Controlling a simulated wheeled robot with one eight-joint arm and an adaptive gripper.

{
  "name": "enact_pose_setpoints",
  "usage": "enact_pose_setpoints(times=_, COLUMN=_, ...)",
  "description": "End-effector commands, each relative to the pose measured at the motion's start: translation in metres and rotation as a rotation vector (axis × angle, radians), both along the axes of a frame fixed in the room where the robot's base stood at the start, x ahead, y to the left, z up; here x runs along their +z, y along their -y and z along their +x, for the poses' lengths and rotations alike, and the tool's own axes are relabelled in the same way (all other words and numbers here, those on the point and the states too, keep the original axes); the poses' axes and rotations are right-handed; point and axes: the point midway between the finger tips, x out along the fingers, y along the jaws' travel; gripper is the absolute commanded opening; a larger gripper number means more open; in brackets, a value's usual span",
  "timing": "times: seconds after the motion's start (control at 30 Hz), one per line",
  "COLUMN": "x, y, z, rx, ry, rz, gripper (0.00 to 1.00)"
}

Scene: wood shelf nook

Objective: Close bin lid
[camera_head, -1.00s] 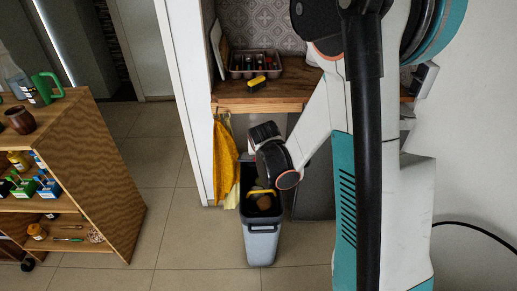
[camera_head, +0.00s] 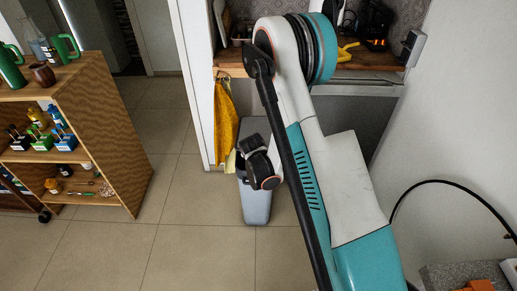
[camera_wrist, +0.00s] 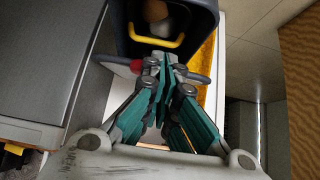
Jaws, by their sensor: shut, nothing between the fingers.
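The grey bin (camera_head: 256,203) stands on the floor below the wooden counter. In the wrist view its dark open mouth (camera_wrist: 203,22) shows at the top, with a yellow-edged item (camera_wrist: 158,41) and a brown item inside. A plain grey panel (camera_head: 254,125) rises behind my wrist in the head view; it may be the raised lid, but I cannot tell surely. My gripper (camera_wrist: 163,62) has its green fingers together and empty, close to the near rim of the bin in the wrist view. In the head view my wrist hides the bin's top and the fingertips.
A yellow cloth (camera_head: 225,122) hangs left of the bin. A grey appliance (camera_head: 352,112) stands to the right under the counter (camera_head: 229,68). A wooden shelf unit (camera_head: 108,120) with several items is at the left. The floor (camera_head: 170,195) between is clear.

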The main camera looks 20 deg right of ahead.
Motion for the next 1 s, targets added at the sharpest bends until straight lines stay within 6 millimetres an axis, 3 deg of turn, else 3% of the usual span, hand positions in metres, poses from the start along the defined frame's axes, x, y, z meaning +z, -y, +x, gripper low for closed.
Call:
enact_pose_setpoints(times=0.67, x=-0.002, y=-0.003, z=0.0, rx=0.0, ry=0.0, rz=0.0, gripper=0.0)
enact_pose_setpoints(times=1.0, x=0.035, y=-0.015, z=-0.029, rx=0.002, ry=0.0, rz=-0.002, gripper=0.0)
